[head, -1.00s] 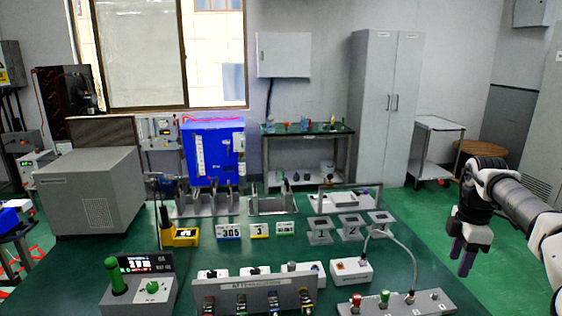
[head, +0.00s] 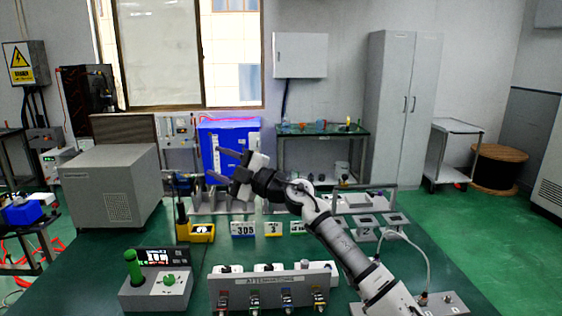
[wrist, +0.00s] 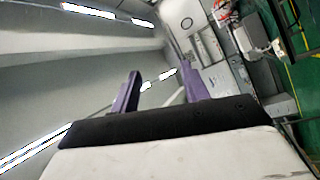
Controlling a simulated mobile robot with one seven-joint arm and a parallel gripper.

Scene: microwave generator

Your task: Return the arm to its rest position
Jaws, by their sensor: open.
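My gripper (head: 228,166) is in the air above the back middle of the green table (head: 80,270). Its two dark fingers point left and stand apart with nothing between them. In the wrist view the purple fingers (wrist: 160,90) are spread and empty, with ceiling lights and a wall behind them. My arm reaches up from the lower right of the head view and hides part of the racks and number cards behind it.
A grey box (head: 110,185) stands left and a blue cabinet (head: 225,140) behind my gripper. A green-handled control box (head: 155,285) and a socket strip (head: 270,290) are at the front. A yellow device (head: 197,232) sits left of the cards. Open floor lies right.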

